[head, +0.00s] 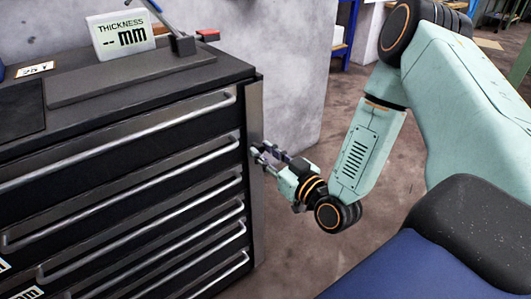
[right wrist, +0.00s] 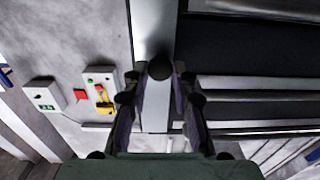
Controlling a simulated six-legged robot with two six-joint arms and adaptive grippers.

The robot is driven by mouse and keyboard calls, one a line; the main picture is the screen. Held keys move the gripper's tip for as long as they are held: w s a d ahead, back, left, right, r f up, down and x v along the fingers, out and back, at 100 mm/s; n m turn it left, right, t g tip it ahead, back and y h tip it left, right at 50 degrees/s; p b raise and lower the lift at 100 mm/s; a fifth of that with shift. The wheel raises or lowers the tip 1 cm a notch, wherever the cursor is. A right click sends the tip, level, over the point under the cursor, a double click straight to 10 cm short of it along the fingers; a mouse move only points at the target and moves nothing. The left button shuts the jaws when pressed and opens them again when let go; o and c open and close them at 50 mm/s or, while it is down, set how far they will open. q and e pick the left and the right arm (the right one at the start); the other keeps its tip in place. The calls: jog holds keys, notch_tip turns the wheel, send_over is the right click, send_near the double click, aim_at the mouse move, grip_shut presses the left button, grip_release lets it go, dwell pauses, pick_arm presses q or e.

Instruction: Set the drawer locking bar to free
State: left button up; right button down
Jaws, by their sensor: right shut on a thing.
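The drawer locking bar (head: 255,105) is a tall grey metal strip standing upright along the right front edge of the black drawer cabinet (head: 130,150). It also shows in the right wrist view (right wrist: 154,28), with a round black knob (right wrist: 160,67) on it. My right gripper (head: 259,153) reaches the bar from the right, at about mid-height. In the right wrist view its fingers (right wrist: 160,84) stand on either side of the bar by the knob, shut on the locking bar. The exact finger contact is hard to make out. My left gripper is not in view.
Several drawers with long silver handles (head: 130,130) fill the cabinet front and look closed. A thickness gauge display (head: 121,36) stands on top. The right wrist view shows a wall box with a yellow part (right wrist: 104,98). Open floor (head: 300,225) lies right of the cabinet.

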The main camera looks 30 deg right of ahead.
jog(key=w+d+n+g+y+b, duration=0.1)
jog(key=d+n+g+y, duration=0.6)
jog(key=n+g+y, duration=0.8)
jog(key=shift+w+y, duration=0.35)
jog(key=shift+y, duration=0.25)
jog(key=shift+b, duration=0.3)
jog(key=c, duration=1.1)
grip_release()
